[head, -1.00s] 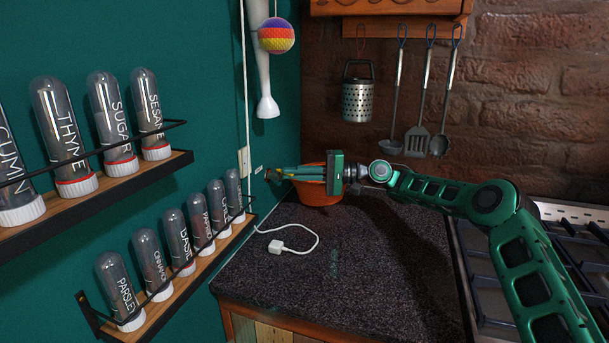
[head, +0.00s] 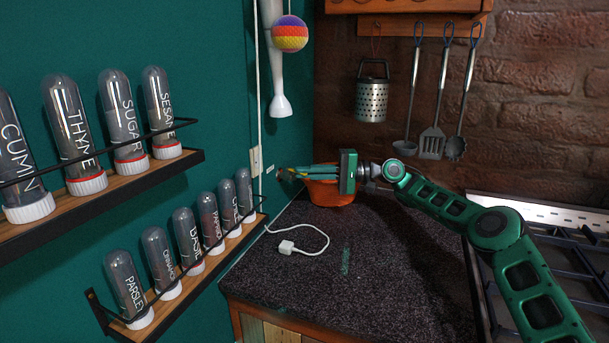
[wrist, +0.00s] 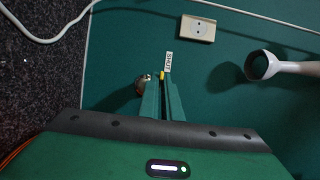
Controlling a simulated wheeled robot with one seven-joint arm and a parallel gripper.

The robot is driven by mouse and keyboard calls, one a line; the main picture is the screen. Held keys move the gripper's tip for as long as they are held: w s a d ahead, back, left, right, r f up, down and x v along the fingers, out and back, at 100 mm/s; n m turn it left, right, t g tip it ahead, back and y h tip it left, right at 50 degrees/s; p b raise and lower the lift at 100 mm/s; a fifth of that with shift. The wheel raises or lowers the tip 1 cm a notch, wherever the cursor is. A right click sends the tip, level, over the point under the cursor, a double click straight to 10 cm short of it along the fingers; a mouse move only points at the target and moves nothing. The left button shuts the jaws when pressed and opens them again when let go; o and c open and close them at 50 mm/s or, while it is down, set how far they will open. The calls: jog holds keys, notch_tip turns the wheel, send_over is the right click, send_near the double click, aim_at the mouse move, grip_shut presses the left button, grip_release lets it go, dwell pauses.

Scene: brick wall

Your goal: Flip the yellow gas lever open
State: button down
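A small yellow lever (wrist: 162,75) shows at the fingertips in the wrist view, with a small brownish metal valve (wrist: 142,84) beside it near the green wall. My gripper (wrist: 160,84) has its fingers close together, with only a thin line between them, and their tips are right at the lever. I cannot tell whether they touch it. In the head view my gripper (head: 281,174) points left at the wall, above the back left corner of the counter. The lever is too small to make out clearly there.
A label (wrist: 168,62) and a wall socket (wrist: 198,28) are near the tips. An orange pot (head: 330,193) stands under the gripper. A white cable (head: 310,232) lies on the counter (head: 375,265). Spice shelves (head: 205,257) line the left wall; a hand blender (head: 279,85) hangs above.

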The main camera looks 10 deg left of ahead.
jog(key=c, duration=2)
grip_release()
jog(key=shift+w+d+f, duration=0.2)
jog(key=shift+w, duration=0.1)
jog(key=shift+s+a+r, duration=0.1)
jog(key=shift+s, duration=0.05)
jog(key=v, duration=1.1)
jog(key=shift+c, duration=0.4)
